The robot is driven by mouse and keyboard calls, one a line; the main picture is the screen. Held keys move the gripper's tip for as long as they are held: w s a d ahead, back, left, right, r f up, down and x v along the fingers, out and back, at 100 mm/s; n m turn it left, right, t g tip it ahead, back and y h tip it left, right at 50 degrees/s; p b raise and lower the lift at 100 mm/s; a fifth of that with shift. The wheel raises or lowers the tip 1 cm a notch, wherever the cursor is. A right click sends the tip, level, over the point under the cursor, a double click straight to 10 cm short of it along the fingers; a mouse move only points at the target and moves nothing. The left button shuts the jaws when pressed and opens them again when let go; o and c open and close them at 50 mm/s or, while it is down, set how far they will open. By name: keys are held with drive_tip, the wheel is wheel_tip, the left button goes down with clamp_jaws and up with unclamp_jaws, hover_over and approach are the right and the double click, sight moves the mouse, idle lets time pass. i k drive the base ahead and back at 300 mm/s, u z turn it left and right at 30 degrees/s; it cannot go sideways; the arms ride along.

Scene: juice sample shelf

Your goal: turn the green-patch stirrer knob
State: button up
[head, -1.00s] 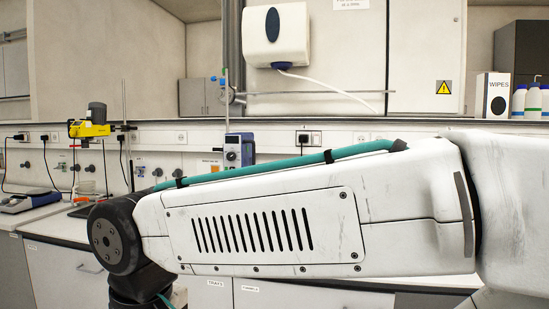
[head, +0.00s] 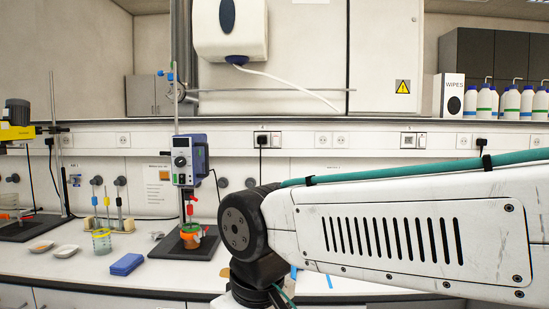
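A blue and grey overhead stirrer (head: 191,158) stands on a stand at the back of the bench, left of centre in the head view. Its front carries a small round dark knob (head: 180,161). An orange-banded vessel (head: 191,238) sits below it on a dark base plate. A second, yellow stirrer (head: 15,131) with a dark motor is cut off at the left edge. My gripper is not in view; only my arm's elbow and a white link show at right.
A blue block (head: 127,264), a glass beaker (head: 102,242) and small white dishes (head: 66,251) lie on the white bench at left. A wipes box (head: 452,96) and several bottles (head: 512,103) stand on the upper shelf at right. My arm covers much of the right bench.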

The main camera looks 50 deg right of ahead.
sight(180, 161)
drive_tip(key=z, duration=0.6)
drive_tip(key=i, duration=0.5)
drive_tip(key=u, duration=0.35)
drive_tip(key=k, duration=0.5)
drive_tip(key=u, duration=0.3)
drive_tip(key=i, duration=0.85)
drive_tip(key=z, duration=1.15)
drive_tip(key=i, duration=0.35)
drive_tip(key=z, duration=0.35)
